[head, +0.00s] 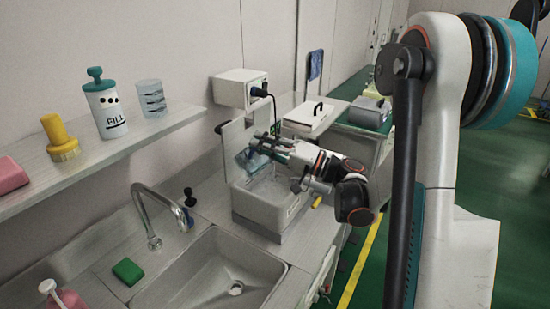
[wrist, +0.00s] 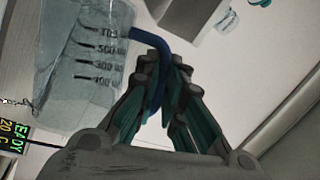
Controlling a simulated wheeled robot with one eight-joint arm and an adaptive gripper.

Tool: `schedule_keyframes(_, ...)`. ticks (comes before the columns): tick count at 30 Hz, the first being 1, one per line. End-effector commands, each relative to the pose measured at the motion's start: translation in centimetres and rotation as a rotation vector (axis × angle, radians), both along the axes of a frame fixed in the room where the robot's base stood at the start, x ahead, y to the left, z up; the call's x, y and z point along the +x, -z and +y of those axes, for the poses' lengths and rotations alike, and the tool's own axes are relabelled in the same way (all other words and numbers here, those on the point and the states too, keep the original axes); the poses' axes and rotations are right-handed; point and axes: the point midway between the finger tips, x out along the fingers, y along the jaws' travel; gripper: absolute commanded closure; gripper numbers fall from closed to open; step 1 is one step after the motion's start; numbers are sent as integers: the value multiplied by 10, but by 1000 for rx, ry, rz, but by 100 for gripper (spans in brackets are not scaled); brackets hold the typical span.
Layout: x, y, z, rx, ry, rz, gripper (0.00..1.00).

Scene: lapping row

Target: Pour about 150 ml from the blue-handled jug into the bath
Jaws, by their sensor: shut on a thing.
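The clear blue-tinted jug (wrist: 75,75) fills the left of the wrist view, with dark graduation marks on its wall. Its blue handle (wrist: 148,42) runs between my fingers. My gripper (wrist: 166,80) is shut on this handle. In the head view my gripper (head: 262,146) holds the jug (head: 251,160) above the bath (head: 258,213), a pale box on the counter beside the sink. The jug looks tilted in the head view. My arm and gripper hide part of the jug and bath. I cannot tell the jug's liquid level or see a stream.
A display (wrist: 14,138) reading READY and 20 C shows in the wrist view. The sink (head: 215,275) with its tap (head: 152,215) lies left of the bath. A white wall box (head: 240,88) hangs behind. A shelf (head: 100,150) holds a dispenser (head: 104,103) and a clear beaker (head: 151,98).

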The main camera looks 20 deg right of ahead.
Motion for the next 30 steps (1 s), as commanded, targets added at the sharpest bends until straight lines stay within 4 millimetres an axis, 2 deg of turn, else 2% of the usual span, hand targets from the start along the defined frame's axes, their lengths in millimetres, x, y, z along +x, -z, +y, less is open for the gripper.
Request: schedule_keyframes(30,5,-7,-15,92,-1,21,100)
